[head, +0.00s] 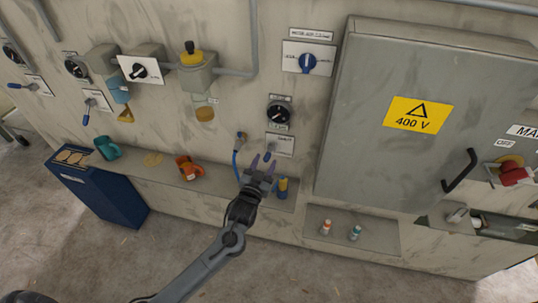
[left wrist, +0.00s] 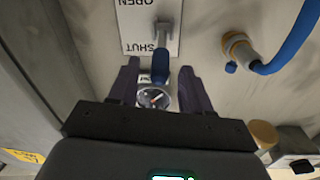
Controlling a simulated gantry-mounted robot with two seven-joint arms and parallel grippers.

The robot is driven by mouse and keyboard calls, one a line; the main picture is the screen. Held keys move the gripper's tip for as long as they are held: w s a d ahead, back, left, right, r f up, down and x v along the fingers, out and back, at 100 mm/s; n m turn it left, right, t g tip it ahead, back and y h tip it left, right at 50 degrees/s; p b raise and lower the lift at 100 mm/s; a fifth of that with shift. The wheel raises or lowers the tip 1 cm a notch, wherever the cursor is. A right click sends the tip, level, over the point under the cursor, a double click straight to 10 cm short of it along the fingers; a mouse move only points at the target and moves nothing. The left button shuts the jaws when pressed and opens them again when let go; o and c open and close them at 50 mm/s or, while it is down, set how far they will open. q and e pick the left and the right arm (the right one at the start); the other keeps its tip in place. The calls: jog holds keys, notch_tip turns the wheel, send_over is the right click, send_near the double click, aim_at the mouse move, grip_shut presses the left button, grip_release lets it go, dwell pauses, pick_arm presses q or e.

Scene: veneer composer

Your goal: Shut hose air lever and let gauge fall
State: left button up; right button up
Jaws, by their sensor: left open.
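The blue-handled air lever (head: 268,156) sits at a white plate (head: 284,145) on the wall, below a round dark gauge (head: 279,113). My left gripper (head: 263,163) is open at the lever. In the left wrist view the blue handle (left wrist: 159,76) lies between the two spread fingers, with no clear grip on it. The plate there (left wrist: 143,38) reads OPEN and SHUT, and the handle lies on the SHUT side. The gauge face (left wrist: 155,97) shows partly behind the handle; its reading is too small to tell. My right gripper is not in view.
A blue hose (head: 237,163) hangs from a brass fitting left of the lever. A large grey 400 V cabinet (head: 420,110) juts out at right. A blue rotary switch (head: 308,63) is above. A yellow-and-blue item (head: 282,187) stands on the ledge below.

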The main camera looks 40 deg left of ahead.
aim_at(270, 152)
pick_arm(q)
jog(key=shift+b+x, duration=0.4)
jog(key=shift+x, duration=2.3)
grip_shut()
